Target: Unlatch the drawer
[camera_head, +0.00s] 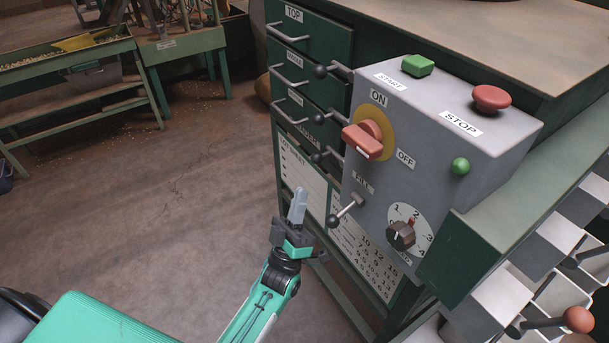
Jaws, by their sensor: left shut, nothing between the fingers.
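The green cabinet has three stacked drawers: the top drawer (330,39), labelled TOP, a middle drawer (332,88) and a bottom drawer (290,118), each with a bar handle. Black-knobbed levers stick out at the drawers' right edge: an upper lever (321,71), one below it partly hidden by the red switch, and a lower lever (317,157). All drawers look closed. My left gripper (299,203) is shut and empty, pointing up, in front of the cabinet and below the drawers, apart from the levers. My right gripper is not in view.
A grey control box (470,185) stands right of the drawers, with a red ON/OFF switch (362,139), a FILL lever (345,211), a dial (402,235) and START and STOP buttons. Bins stand at lower right. The floor (190,190) left of the cabinet is clear.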

